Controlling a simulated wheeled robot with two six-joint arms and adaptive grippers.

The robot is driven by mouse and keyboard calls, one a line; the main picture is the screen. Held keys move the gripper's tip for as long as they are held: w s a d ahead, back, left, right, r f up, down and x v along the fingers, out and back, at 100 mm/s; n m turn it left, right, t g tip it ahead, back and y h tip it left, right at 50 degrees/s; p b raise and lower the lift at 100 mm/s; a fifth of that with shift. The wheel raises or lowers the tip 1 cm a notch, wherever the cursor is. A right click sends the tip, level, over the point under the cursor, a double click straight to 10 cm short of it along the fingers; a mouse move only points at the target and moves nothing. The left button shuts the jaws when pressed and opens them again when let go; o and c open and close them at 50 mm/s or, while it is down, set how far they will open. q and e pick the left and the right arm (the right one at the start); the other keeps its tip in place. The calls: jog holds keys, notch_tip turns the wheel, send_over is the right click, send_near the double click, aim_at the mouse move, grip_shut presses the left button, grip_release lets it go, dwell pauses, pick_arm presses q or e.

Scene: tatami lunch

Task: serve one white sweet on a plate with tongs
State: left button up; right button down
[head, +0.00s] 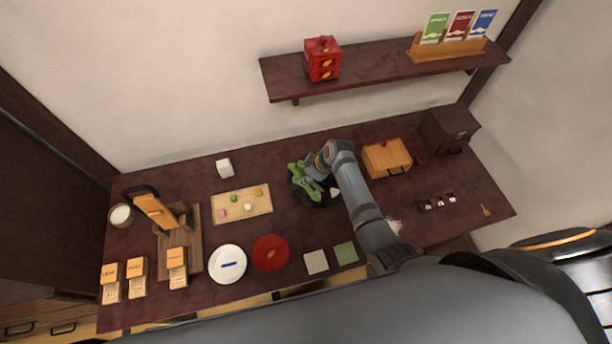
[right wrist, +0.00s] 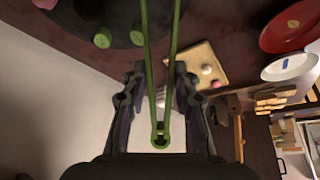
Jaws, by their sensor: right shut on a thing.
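My right gripper (head: 317,171) is shut on the green tongs (right wrist: 160,128), with a finger on each side near their joined end. The tongs' two arms run up out of the right wrist view, so their tips are hidden there. A white sweet (head: 249,207) lies on a pale wooden board (head: 228,206), beside a pink sweet (head: 221,213) and yellowish ones. The board (right wrist: 203,57) also shows in the right wrist view. The white plate (head: 227,279) has a blue mark and lies front left of the board. My left gripper is not in view.
A dark round tray (right wrist: 70,30) with green pieces lies below my right gripper. A red plate (head: 270,253) lies beside the white plate. A wooden box (head: 387,158) stands right of my gripper. A shelf (head: 375,75) hangs above.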

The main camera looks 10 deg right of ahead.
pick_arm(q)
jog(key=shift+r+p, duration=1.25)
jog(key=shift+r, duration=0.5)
pick_arm(e)
notch_tip(320, 180, up, 11)
